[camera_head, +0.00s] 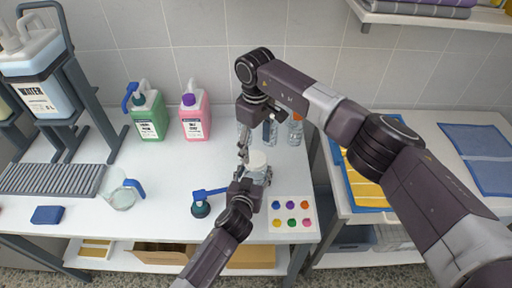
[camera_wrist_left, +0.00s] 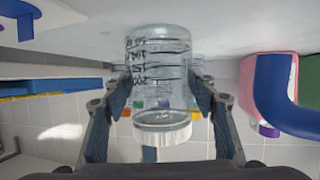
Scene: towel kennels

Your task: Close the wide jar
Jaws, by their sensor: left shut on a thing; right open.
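The wide jar (camera_head: 258,173) is clear, with a pale white top (camera_head: 257,158), and stands upright near the right side of the white table. In the left wrist view, which is upside down, the jar (camera_wrist_left: 160,65) has dark markings and a white band (camera_wrist_left: 162,133) like a lid at its mouth; how tight it sits I cannot tell. My left gripper (camera_head: 256,179) is shut around the jar's sides, with a finger (camera_wrist_left: 160,100) on each side. My right gripper (camera_head: 249,148) is open, pointing down just above and beside the jar's top.
Clear bottles (camera_head: 295,132) stand behind. Green (camera_head: 148,115) and pink (camera_head: 195,117) jugs stand at the back. A pitcher (camera_head: 121,192) is farther left.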

